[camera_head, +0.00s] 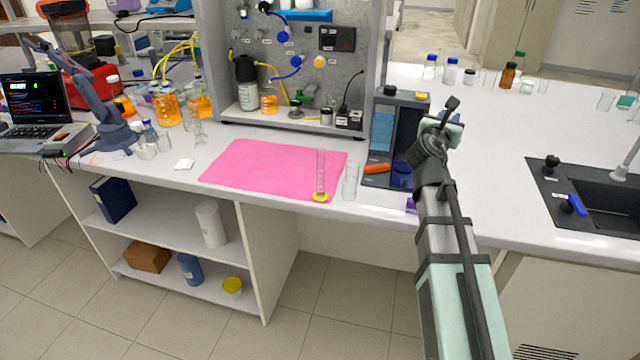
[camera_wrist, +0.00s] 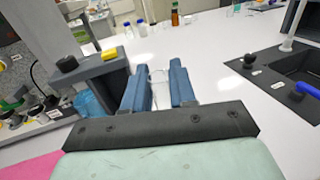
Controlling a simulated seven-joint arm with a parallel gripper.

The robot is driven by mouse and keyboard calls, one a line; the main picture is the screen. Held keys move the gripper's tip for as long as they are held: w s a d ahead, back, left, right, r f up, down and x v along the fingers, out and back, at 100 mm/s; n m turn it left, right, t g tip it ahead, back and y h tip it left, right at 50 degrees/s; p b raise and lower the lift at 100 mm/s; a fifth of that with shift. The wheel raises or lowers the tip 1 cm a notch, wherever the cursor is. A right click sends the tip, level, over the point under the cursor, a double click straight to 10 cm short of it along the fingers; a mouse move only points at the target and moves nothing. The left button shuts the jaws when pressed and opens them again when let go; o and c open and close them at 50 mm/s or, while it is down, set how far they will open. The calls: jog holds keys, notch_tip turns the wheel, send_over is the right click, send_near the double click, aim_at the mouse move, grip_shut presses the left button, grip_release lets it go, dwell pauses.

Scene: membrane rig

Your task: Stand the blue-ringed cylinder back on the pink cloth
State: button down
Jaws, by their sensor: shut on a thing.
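My gripper (camera_wrist: 160,88) is shut on a clear glass cylinder (camera_wrist: 159,92), seen between its two blue fingers in the wrist view. I cannot see a blue ring on it; its ends are hidden by the fingers and the hand. In the head view my gripper (camera_head: 442,132) is above the bench, right of the pink cloth, and its fingers and load are hidden. The pink cloth (camera_head: 262,164) lies flat on the bench; its edge also shows in the wrist view (camera_wrist: 30,167). A yellow-ringed glass cylinder (camera_head: 320,180) stands upright at its front right corner.
A clear beaker (camera_head: 350,182) stands just right of the cloth. A dark-framed device (camera_head: 383,135) stands between cloth and gripper, with an orange-handled item (camera_head: 377,168) at its front. The rig panel (camera_head: 290,65) rises behind the cloth. The cloth's middle is clear. A black sink (camera_head: 590,195) is at right.

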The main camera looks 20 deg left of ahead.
jog(key=a+r+n+y, duration=0.2)
jog(key=a+y, duration=0.2)
jog(key=a, duration=0.5)
jog(key=a+r+n+y, duration=0.2)
jog(key=a+r+y, duration=0.1)
jog(key=a, duration=0.5)
jog(key=s+a+r+n+y, duration=0.2)
jog(key=s+a+y, duration=0.15)
jog(key=a, duration=0.65)
jog(key=s+a+r+n+y, duration=0.2)
jog(key=s+a, duration=0.3)
jog(key=a, duration=0.4)
notch_tip(320, 180, down, 17)
jog(key=shift+w+g, duration=0.2)
jog(key=shift+g, duration=0.1)
jog(key=shift+f+h, duration=0.25)
jog(key=shift+f, duration=0.4)
jog(key=c, duration=1.2)
grip_release()
jog(key=r+v, duration=0.1)
jog(key=v, duration=0.6)
jog(key=shift+s, duration=0.2)
